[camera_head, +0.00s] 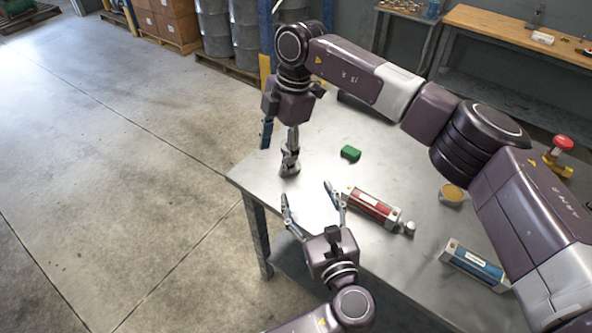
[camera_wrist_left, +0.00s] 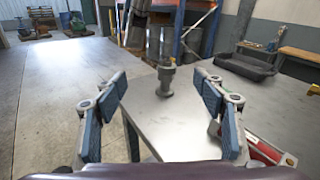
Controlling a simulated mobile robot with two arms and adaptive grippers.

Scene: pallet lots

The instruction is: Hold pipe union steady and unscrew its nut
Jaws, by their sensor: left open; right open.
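A grey metal pipe union (camera_head: 289,168) stands upright near the table's far left corner. It also shows in the left wrist view (camera_wrist_left: 164,85), between and beyond my left fingers. Its nut cannot be clearly told apart. My left gripper (camera_head: 306,190) is open and empty, pointing toward the union from the near side, with a gap between. The wrist view shows its blue-padded fingers (camera_wrist_left: 164,92) spread wide. My right gripper (camera_head: 279,137) is open and points down at the union from above. One of its fingers overlaps the union's top in the head view, so contact cannot be told.
On the metal table (camera_head: 322,135) lie a green block (camera_head: 350,153), a red device (camera_head: 370,204) close to my left gripper, a blue device (camera_head: 474,263) and a round tin (camera_head: 452,194). A red-knobbed fitting (camera_head: 562,145) is at the right. Open floor lies left.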

